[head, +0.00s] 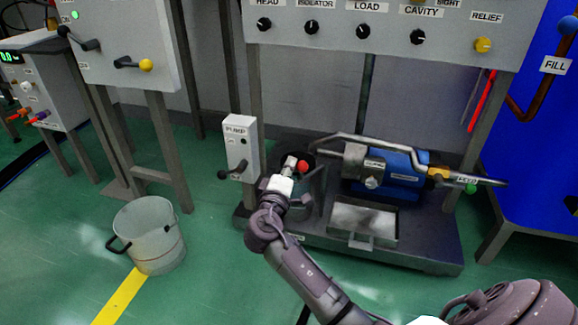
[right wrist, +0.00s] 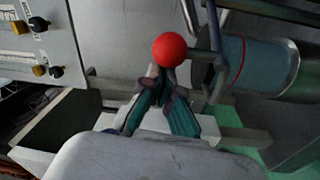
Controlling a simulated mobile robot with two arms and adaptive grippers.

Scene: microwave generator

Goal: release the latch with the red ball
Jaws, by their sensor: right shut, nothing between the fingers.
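The red ball (head: 303,166) is on the latch near the dark pot-like vessel, left of the blue pump motor. It also shows in the right wrist view (right wrist: 169,50), just beyond my fingertips. My right gripper (head: 290,165) is shut and empty, with its tips right at the ball. In the right wrist view the closed fingers (right wrist: 167,75) point at the ball and seem to touch or nearly touch it; I cannot tell which. The latch body is mostly hidden behind my gripper and the ball. My left gripper is not in view.
A PUMP switch box (head: 240,147) stands close left of my right gripper. A labelled panel (head: 390,25) hangs above.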

